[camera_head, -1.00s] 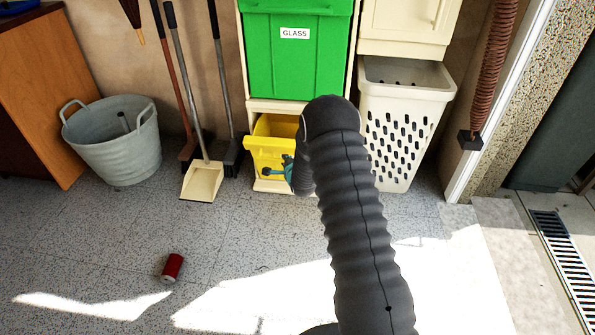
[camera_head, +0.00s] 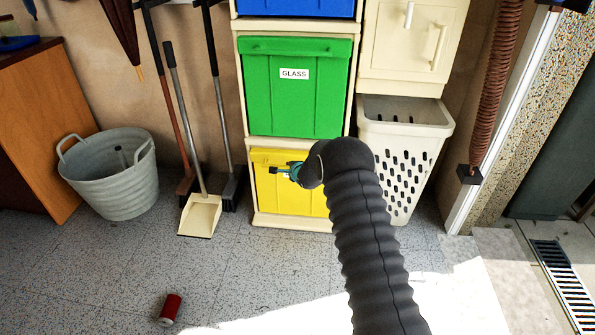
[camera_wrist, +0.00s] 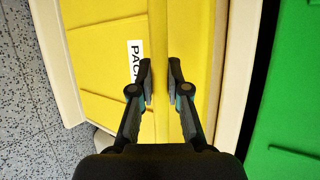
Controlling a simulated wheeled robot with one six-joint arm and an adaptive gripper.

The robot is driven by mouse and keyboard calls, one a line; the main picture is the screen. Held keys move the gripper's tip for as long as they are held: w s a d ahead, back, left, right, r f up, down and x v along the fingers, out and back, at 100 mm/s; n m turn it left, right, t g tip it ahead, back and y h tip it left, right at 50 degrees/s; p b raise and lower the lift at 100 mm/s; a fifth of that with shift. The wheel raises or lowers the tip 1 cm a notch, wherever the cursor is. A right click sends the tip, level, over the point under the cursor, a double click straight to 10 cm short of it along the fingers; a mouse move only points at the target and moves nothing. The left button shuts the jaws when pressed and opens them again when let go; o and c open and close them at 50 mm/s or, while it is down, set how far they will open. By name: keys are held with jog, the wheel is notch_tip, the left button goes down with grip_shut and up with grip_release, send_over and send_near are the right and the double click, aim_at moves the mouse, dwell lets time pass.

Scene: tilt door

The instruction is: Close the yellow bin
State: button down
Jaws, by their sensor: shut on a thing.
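The yellow bin (camera_head: 300,202) is at the bottom of the cream frame, below the green bin. Its front stands upright and looks about flush with the frame, with no open gap showing in the head view. In the wrist view, the yellow bin (camera_wrist: 105,80) fills the middle, with part of a white label showing. My gripper (camera_head: 279,171) is at its upper edge, partly hidden behind my arm. In the wrist view, my gripper (camera_wrist: 160,78) has its two fingers on either side of a yellow lip, shut on it.
The green bin (camera_head: 295,105) labelled GLASS is directly above. A cream perforated bin (camera_head: 405,145) stands to the right. A dustpan (camera_head: 201,214), brooms and a metal tub (camera_head: 112,180) are to the left. A red can (camera_head: 170,308) lies on the otherwise clear floor.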

jog(key=c, duration=1.1)
grip_release()
jog(key=shift+a, duration=0.1)
jog(key=shift+c, duration=0.2)
jog(key=shift+s, duration=0.15)
jog(key=v, duration=1.2)
